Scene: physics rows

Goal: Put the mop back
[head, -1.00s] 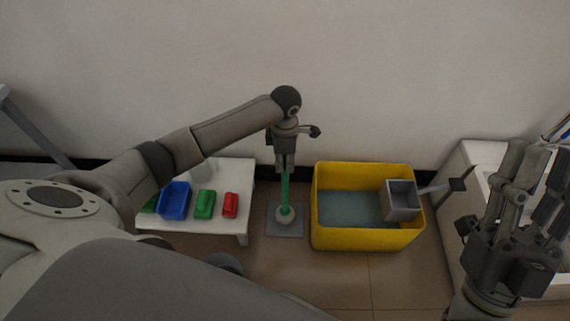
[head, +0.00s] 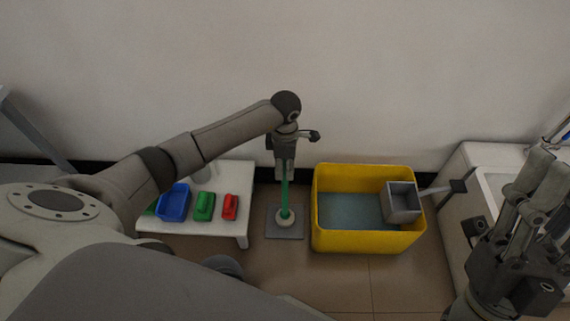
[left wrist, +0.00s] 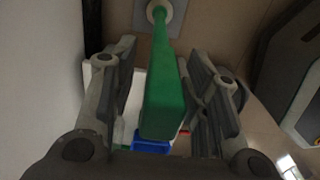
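The mop's green handle (head: 285,193) stands upright in the head view, its lower end at a round white base (head: 285,220) on a grey square plate (head: 271,232). The mop's head is hidden. My left gripper (head: 284,178) points down around the top of the handle. In the left wrist view the handle (left wrist: 163,95) runs between the two fingers, with a gap visible on each side, so the fingers look open around it. My right gripper (head: 540,190) is at the lower right, away from the mop, with its fingers apart and nothing seen between them.
A yellow bin (head: 366,241) with bluish water and a grey box (head: 404,202) stands right of the plate. A low white table (head: 226,173) with a blue tray (head: 174,202), green and red items is on the left. A wall is behind; a white unit (head: 452,200) is right.

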